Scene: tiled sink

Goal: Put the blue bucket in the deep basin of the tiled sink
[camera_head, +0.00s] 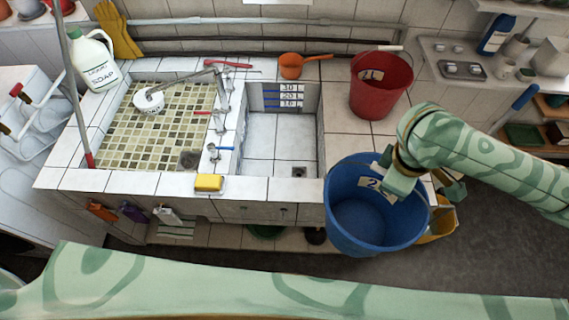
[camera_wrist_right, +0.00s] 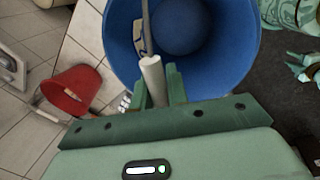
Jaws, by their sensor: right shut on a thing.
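The blue bucket (camera_head: 366,215) hangs upright at the front right corner of the tiled sink, outside the deep basin. My right gripper (camera_wrist_right: 156,88) is shut on the bucket's white handle grip; it reaches in from the right in the head view (camera_head: 390,180) and hides part of the rim. The bucket's open inside (camera_wrist_right: 190,35) fills the top of the wrist view. The deep basin (camera_head: 272,150) is empty, with a drain and level marks on its back wall.
A red bucket (camera_head: 380,88) stands on the counter right of the basin. An orange scoop (camera_head: 291,66) lies behind it. A yellow sponge (camera_head: 208,183) sits on the front ledge. Taps (camera_head: 224,95) stand on the divider beside the shallow mosaic basin (camera_head: 165,128). A yellow container (camera_head: 440,222) is below right.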

